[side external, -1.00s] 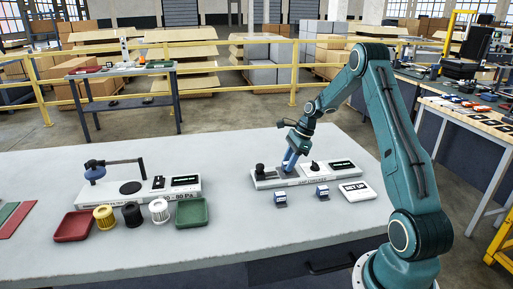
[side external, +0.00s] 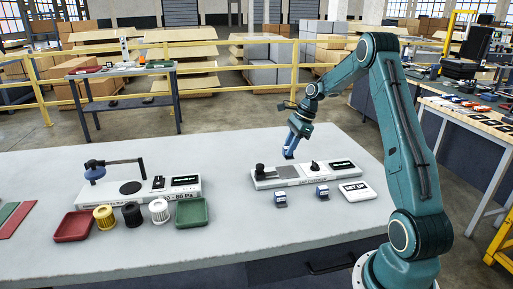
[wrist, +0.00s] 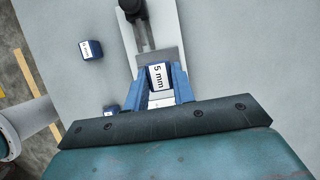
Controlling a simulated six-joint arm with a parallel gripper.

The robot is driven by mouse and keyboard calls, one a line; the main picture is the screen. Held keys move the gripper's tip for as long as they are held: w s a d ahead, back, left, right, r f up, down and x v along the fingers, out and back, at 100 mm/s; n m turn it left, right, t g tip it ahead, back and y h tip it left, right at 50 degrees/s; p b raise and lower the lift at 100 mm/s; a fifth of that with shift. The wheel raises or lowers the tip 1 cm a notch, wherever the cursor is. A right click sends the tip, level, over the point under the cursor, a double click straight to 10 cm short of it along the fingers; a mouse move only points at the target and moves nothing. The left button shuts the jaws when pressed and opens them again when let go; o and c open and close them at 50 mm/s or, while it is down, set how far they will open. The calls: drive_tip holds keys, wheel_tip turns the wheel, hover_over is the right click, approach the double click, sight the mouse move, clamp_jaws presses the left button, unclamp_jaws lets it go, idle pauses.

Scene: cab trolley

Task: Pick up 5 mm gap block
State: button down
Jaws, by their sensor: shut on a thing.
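My gripper (side external: 291,150) is shut on the 5 mm gap block (wrist: 157,77), and the "5 mm" label faces up between the blue fingers in the wrist view. In the side external view the gripper and block are raised above the gap checker (side external: 305,174), a long pale fixture with a dark knob at each end of its slot area and a small display. Two other blue gap blocks (side external: 280,200) (side external: 322,191) sit on the table in front of the fixture.
A white "SET UP" card (side external: 356,191) lies right of the blocks. A second fixture (side external: 150,188) with a dark arm stands at the left, with a red tray (side external: 73,226), a green tray (side external: 191,212) and three cylinders between them. The table's middle is clear.

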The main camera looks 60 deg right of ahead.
sight(285, 148)
drive_tip(key=shift+r, duration=2)
